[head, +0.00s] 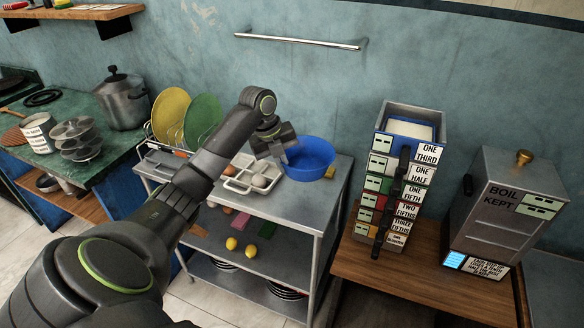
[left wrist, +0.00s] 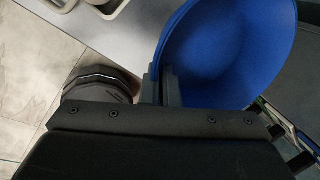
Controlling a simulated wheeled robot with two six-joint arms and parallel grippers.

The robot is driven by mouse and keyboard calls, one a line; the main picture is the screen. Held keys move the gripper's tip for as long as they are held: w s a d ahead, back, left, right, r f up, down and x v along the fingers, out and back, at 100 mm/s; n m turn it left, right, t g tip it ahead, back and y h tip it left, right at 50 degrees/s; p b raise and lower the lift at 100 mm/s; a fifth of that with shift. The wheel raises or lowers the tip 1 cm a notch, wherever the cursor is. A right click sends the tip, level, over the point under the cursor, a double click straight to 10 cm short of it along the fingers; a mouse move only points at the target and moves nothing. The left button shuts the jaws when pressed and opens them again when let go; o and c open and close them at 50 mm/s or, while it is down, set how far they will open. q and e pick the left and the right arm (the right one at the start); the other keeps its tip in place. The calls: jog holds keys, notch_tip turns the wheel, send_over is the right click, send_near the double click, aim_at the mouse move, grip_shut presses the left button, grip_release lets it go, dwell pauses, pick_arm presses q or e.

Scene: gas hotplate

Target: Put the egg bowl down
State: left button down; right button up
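The egg bowl is a deep blue bowl (head: 312,158), over the right end of the steel trolley's top shelf (head: 290,203). It looks about upright; I cannot tell whether its base touches the shelf. My left gripper (head: 282,153) is at the bowl's left rim. In the left wrist view the fingers (left wrist: 160,86) sit close together on either side of the wall of the bowl (left wrist: 225,45), shut on its rim. The part of the inside that I see is empty. My right gripper is not in view.
A white egg tray (head: 238,181) with eggs stands left of the bowl. Yellow and green plates (head: 203,118) stand in a rack behind my arm. A labelled drawer tower (head: 405,180) and a metal boiler box (head: 508,205) stand to the right. The shelf front is bare.

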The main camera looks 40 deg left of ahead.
pick_arm(q)
jog(key=f, duration=0.5)
jog(key=shift+s+p, duration=0.3)
jog(key=shift+p, duration=0.05)
jog(key=shift+s+a+x, duration=0.1)
jog(key=shift+a+x, duration=0.05)
jog(key=shift+x, duration=0.6)
jog(key=shift+s+a+x, duration=0.1)
jog(key=shift+s+x, duration=0.05)
jog(key=shift+x, duration=0.6)
jog(key=shift+s+a+x, duration=0.1)
jog(key=shift+a+x, duration=0.05)
jog(key=shift+x, duration=0.6)
jog(key=shift+f, duration=0.15)
jog(key=shift+f, duration=0.15)
jog(key=c, duration=1.7)
grip_release()
jog(key=b+v, duration=0.1)
jog(key=v, duration=1.1)
jog(key=shift+d+r, duration=0.1)
jog(key=shift+r, duration=0.15)
